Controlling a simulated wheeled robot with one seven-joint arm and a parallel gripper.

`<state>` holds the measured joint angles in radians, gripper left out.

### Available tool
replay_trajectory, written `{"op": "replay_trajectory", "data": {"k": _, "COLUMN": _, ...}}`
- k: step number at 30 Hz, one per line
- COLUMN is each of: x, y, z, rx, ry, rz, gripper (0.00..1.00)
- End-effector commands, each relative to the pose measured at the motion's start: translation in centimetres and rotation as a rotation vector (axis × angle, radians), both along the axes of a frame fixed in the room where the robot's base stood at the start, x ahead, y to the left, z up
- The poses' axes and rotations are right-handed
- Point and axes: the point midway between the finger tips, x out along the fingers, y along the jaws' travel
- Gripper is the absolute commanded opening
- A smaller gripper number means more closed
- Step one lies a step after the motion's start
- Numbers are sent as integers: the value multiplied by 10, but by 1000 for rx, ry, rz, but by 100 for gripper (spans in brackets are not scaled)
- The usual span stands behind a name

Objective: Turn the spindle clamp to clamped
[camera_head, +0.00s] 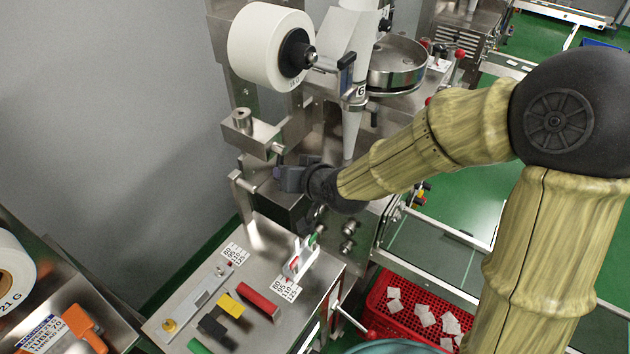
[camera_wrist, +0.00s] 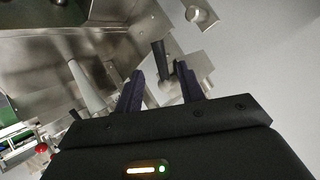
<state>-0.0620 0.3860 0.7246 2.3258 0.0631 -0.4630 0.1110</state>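The white film roll (camera_head: 265,45) sits on its spindle at the upper left of the machine. A black hub with a metal end (camera_head: 297,52) fills its core; it may be the spindle clamp, but I cannot tell its setting. My gripper (camera_head: 280,176) is well below the roll, in front of the machine's steel brackets. In the wrist view my gripper (camera_wrist: 160,88) is open, its two dark fingers apart with nothing held. A dark lever-like peg (camera_wrist: 159,58) on steel parts shows between and beyond the fingertips. I see no contact with it.
A steel bracket with a knob (camera_head: 243,120) stands just above my gripper. The steel forming tube (camera_head: 353,130) stands to the right. Below are a bench (camera_head: 225,300) with tools and a red crate (camera_head: 415,318) with teabags. A grey wall (camera_head: 110,110) bounds the left.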

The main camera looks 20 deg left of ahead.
Motion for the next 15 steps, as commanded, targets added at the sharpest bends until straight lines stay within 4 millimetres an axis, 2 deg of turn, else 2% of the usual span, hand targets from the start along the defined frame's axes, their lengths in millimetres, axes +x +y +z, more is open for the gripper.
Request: {"op": "replay_trajectory", "data": {"k": 15, "x": -36, "y": -46, "z": 40, "rx": -3, "ry": -3, "rz": -4, "gripper": 38}}
